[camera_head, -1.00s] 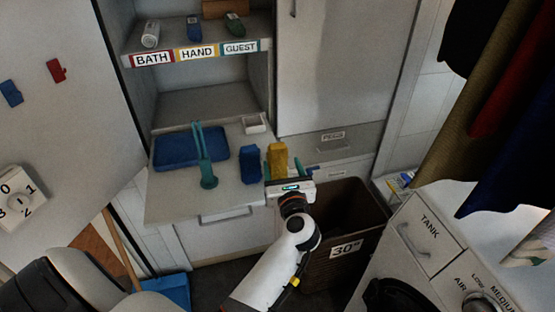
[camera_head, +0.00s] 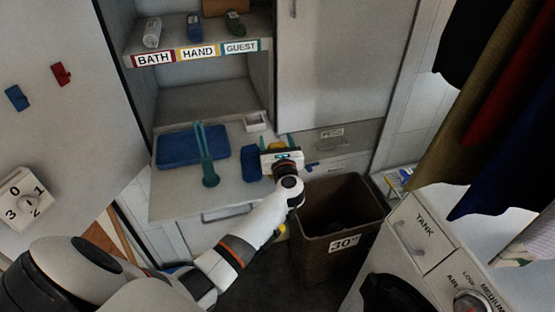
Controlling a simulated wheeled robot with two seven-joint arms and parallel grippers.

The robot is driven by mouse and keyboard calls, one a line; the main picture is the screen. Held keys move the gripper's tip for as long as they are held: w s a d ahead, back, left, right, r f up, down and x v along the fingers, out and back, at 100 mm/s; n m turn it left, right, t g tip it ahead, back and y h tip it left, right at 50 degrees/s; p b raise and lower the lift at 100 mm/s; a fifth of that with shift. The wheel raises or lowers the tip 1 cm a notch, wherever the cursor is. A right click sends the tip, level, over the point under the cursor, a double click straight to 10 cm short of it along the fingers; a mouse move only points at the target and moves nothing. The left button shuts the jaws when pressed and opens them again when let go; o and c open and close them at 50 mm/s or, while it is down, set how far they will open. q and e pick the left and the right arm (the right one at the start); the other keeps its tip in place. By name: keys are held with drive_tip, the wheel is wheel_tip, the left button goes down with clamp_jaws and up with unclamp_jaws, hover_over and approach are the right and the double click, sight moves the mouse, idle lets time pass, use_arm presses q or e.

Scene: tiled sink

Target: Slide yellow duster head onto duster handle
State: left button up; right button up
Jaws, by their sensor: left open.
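The teal duster handle (camera_head: 206,155) stands upright on a round base on the pale counter, its prongs pointing up. The yellow duster head (camera_head: 277,147) is at the counter's right end, mostly hidden behind my left gripper (camera_head: 283,150). My left gripper is open and reaches over the yellow head; whether its fingers touch the head is hidden. A blue duster head (camera_head: 250,163) stands just left of the gripper. My right gripper is not in view.
A blue folded cloth or tray (camera_head: 185,149) lies behind the handle. A small white dish (camera_head: 256,121) is at the back. A brown basket (camera_head: 340,210) marked 30° stands right of the counter, below my forearm's wrist. A shelf (camera_head: 200,50) is above.

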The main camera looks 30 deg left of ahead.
use_arm(q)
drive_tip(key=c, duration=1.3)
drive_tip(key=shift+d, duration=0.1)
drive_tip(key=shift+r, duration=0.15)
